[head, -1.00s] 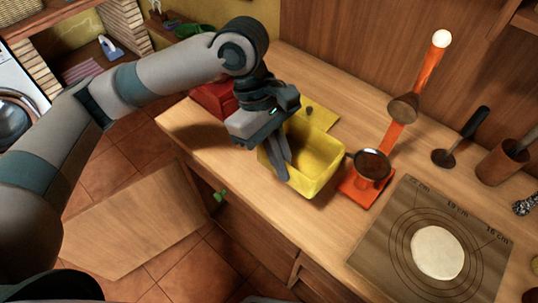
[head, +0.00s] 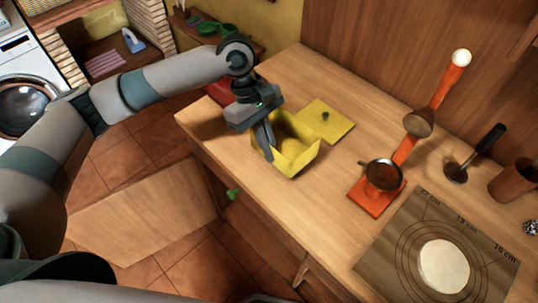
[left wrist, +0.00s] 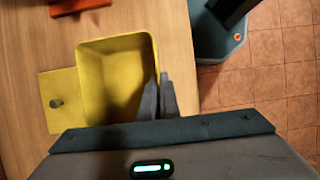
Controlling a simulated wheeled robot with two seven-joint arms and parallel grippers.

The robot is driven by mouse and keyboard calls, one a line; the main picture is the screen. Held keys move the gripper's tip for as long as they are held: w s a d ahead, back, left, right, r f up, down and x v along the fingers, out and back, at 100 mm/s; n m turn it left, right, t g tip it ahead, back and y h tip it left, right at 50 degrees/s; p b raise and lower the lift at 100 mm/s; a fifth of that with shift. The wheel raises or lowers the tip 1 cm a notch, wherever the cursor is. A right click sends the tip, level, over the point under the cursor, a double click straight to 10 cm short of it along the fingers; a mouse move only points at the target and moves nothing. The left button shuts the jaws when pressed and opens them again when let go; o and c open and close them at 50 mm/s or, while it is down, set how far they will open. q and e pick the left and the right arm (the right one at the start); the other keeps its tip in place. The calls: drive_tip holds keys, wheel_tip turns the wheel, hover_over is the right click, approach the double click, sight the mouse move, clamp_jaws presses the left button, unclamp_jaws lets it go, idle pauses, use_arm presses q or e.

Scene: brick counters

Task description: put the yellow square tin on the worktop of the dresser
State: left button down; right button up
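The yellow square tin (head: 300,158) is upright and open-topped at the left part of the wooden worktop (head: 240,160). It also shows in the left wrist view (left wrist: 110,75), empty inside. I cannot tell whether its base fully touches the wood. My left gripper (head: 268,150) points down at the tin's near left wall. In the left wrist view its fingers (left wrist: 159,98) are close together with the tin's wall between them. A yellow square lid (head: 330,122) with a dark knob lies flat just behind the tin. My right gripper is not in view.
An orange stand (head: 370,197) with a dark pan (head: 384,174) is right of the tin. A marked mat (head: 400,230) with a pale disc (head: 443,267) lies nearer right. A red object (head: 222,92) is partly hidden behind my left arm. Bare wood separates tin and stand.

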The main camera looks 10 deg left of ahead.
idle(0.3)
use_arm(q)
drive_tip(key=shift+f+p, duration=0.55)
drive_tip(key=shift+f, duration=1.45)
drive_tip(key=c, duration=2.4)
unclamp_jaws()
drive_tip(key=shift+f, duration=0.1)
drive_tip(key=shift+c, duration=0.2)
drive_tip(key=o, duration=0.4)
drive_tip(key=b+v, duration=0.2)
drive_tip(key=v, duration=1)
drive_tip(key=shift+a, duration=0.1)
